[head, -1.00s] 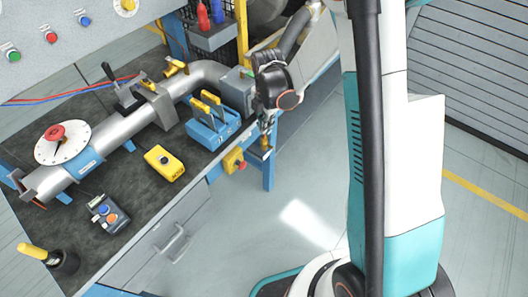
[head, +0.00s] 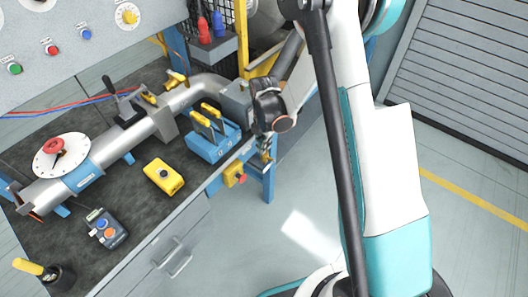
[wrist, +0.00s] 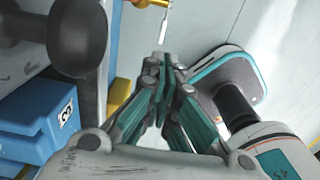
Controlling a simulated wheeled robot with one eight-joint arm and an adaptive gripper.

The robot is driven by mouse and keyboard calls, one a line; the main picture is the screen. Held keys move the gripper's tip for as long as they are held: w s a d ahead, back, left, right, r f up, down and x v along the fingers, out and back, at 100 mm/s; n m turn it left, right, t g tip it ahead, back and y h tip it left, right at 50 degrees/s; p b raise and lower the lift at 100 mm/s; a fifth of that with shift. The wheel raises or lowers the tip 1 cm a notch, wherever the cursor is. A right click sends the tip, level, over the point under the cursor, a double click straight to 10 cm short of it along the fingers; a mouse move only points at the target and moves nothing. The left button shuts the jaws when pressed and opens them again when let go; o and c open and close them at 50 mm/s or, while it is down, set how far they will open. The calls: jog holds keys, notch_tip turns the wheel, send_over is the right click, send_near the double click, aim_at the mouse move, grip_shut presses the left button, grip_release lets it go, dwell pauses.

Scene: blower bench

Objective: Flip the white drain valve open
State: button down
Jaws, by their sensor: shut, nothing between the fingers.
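The white drain valve lever (wrist: 165,26) shows at the top of the wrist view, a thin pale bar hanging below a brass-yellow fitting (wrist: 149,3). My gripper (wrist: 163,62) is shut and empty, its fingertips just below the lever's lower end in the picture. I cannot tell whether they touch it. In the head view my gripper (head: 265,146) points down at the bench's right front edge, beside the blue leg. The lever is too small or hidden to make out there.
A blue box with yellow-topped handles (head: 208,147) stands on the bench (head: 130,200) left of my gripper. The silver pipe (head: 140,135) runs behind. Open floor (head: 310,215) lies to the right.

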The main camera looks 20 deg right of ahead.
aim_at(264, 170)
notch_tip(264, 170, down, 12)
jog(key=b, duration=0.5)
jog(key=shift+f, duration=0.2)
jog(key=shift+w, duration=0.1)
